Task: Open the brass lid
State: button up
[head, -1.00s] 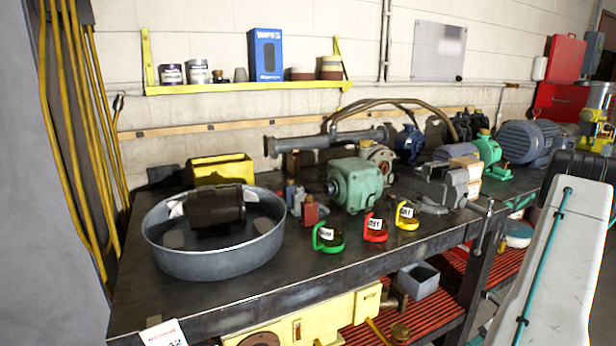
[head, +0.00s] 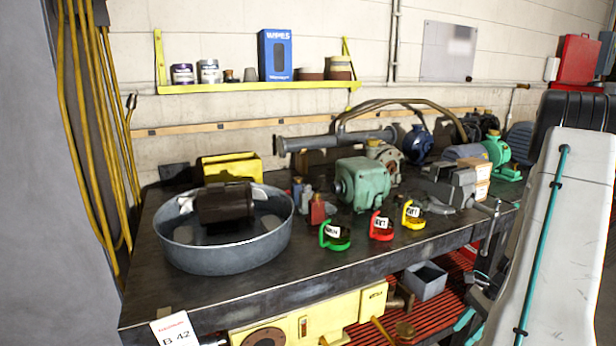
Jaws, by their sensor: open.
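I cannot tell for certain which part is the brass lid. A small round brass-coloured piece (head: 404,330) lies low on the red slatted shelf under the bench. Small brass-toned caps also show on the green pump (head: 497,152) and the round beige pump (head: 384,160) on the bench. My gripper (head: 472,294) shows partly at the lower right, beside my pale arm and in front of the lower shelf. It is open and apart from the bench-top things; its fingertips are hard to make out.
A round grey metal pan (head: 224,256) holding a dark motor stands at the bench's left. Green, red and yellow tagged rings (head: 381,227) line the front edge. A green gearbox (head: 358,186) stands behind them. A grey bin (head: 424,281) sits below. The front-left bench top is clear.

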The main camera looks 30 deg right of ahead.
jog(key=w+a+r+n+g+h, duration=0.35)
jog(key=a+r+n, duration=0.95)
jog(key=a+r, duration=0.6)
jog(key=s+a+r+n+t+h, duration=0.1)
jog(key=s+a+r+n, duration=0.2)
jog(key=a, duration=0.6)
jog(key=s+a+r+n+t+h, duration=0.2)
jog(key=s+a+r+n, duration=0.2)
jog(key=a+r+n, duration=0.4)
jog(key=shift+a+r+n, duration=0.3)
jog(key=shift+a+r, duration=0.6)
